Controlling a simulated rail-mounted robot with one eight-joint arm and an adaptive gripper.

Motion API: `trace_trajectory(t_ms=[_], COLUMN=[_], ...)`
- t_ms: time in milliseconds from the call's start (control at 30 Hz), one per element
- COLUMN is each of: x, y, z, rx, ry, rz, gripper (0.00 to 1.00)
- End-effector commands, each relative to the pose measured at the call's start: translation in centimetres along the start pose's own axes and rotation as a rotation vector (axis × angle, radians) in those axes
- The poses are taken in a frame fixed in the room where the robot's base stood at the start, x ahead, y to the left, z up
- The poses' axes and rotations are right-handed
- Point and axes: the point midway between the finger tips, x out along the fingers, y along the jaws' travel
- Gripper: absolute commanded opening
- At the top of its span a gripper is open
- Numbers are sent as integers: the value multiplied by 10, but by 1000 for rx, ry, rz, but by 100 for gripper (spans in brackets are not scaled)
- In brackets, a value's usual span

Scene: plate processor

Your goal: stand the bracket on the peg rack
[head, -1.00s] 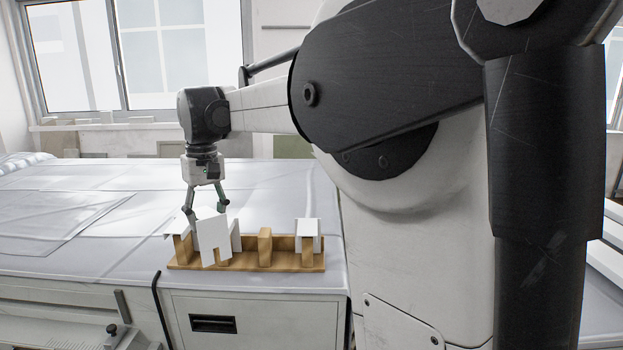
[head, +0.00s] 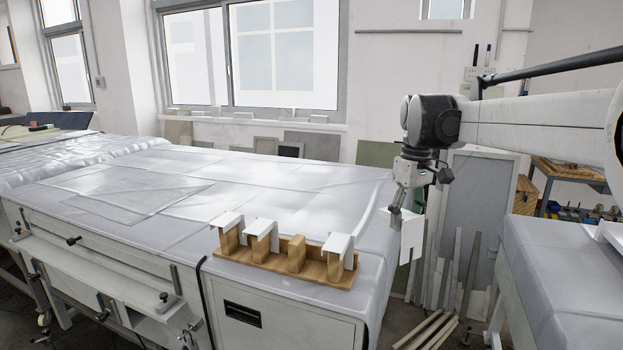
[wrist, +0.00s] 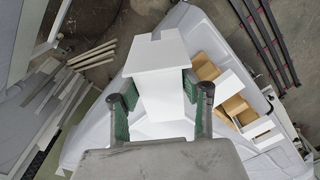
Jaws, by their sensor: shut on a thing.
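The white bracket (head: 411,238) hangs from my gripper (head: 395,214), past the right end of the bench and clear of the rack. In the wrist view the bracket (wrist: 160,75) lies between the green finger pads of my gripper (wrist: 158,102), which is shut on it. The wooden peg rack (head: 278,267) stands near the front right corner of the bench. White brackets sit on its first, second and fourth pegs from the left. The third peg (head: 296,254) is bare. Part of the rack also shows at the right in the wrist view (wrist: 235,106).
The sheet-covered bench (head: 165,215) is mostly clear left of and behind the rack. Planks and panels (head: 455,270) lean beyond the bench's right end, with loose wooden strips (head: 428,332) on the floor. Another covered surface (head: 560,250) stands at the far right.

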Motion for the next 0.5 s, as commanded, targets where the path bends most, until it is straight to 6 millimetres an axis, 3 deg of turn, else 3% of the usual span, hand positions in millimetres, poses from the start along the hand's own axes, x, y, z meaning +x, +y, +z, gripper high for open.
trace_trajectory(t_ms=[100,500], x=[-13,-27], y=[-16,-72], z=[-30,-113], rx=[-262,-1123], ry=[3,14], rz=[-4,-38], gripper=[7,7])
